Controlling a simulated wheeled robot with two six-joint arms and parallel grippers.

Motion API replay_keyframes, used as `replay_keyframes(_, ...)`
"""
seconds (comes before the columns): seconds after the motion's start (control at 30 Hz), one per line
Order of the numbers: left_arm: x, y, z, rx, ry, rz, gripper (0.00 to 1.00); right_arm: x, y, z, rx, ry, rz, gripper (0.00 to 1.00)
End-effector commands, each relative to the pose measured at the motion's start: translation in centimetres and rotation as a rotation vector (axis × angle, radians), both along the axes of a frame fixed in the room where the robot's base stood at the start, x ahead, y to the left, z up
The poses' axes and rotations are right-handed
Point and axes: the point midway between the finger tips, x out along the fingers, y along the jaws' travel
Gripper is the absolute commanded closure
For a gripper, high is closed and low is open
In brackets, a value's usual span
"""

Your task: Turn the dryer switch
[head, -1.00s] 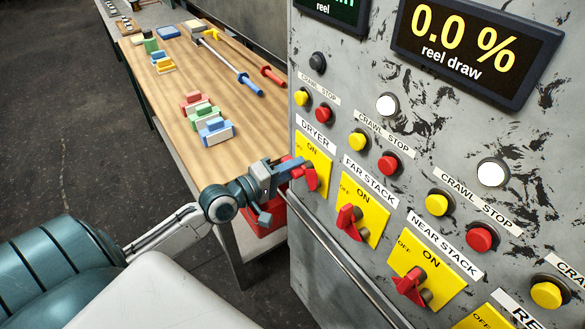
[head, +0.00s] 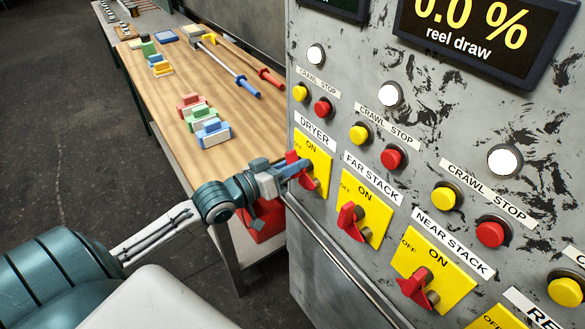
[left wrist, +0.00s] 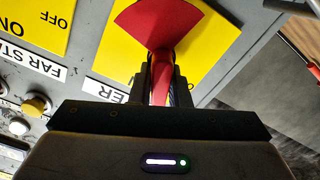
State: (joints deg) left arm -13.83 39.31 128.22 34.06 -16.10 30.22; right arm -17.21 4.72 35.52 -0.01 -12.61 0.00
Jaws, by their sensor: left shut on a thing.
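The dryer switch (head: 307,182) is a red handle on a yellow plate under the DRYER label (head: 315,132), on the grey panel in the head view. In the left wrist view its red handle (left wrist: 158,22) fans out wide, with a narrow part between my fingers. My left gripper (head: 296,168) is shut on that handle, and its fingers (left wrist: 161,88) stand on both sides of it. The fingers partly cover the handle in the head view. The round lamp (head: 316,54) above the dryer buttons glows white. My right gripper is in neither view.
The far stack switch (head: 347,217) and near stack switch (head: 415,287) sit to the right on the panel. Yellow and red buttons (head: 322,108) are above. A rail (head: 330,250) runs below the plates. A wooden table (head: 165,120) with coloured blocks stands behind my left arm.

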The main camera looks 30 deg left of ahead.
Motion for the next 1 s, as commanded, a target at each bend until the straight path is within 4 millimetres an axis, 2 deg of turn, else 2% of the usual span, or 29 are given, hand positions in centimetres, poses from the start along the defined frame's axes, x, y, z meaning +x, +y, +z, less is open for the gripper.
replay_keyframes(0.2, -0.1, -0.2, -0.4, 0.173, -0.067, 0.0, 1.0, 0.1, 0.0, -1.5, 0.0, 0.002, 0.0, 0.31)
replay_keyframes(0.5, -0.2, -0.5, -0.2, 0.337, -0.134, 0.0, 1.0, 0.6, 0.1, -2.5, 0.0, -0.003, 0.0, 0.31)
replay_keyframes(1.0, -0.3, -0.6, -0.1, 0.415, -0.164, 0.001, 1.0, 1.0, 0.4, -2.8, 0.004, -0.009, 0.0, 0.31)
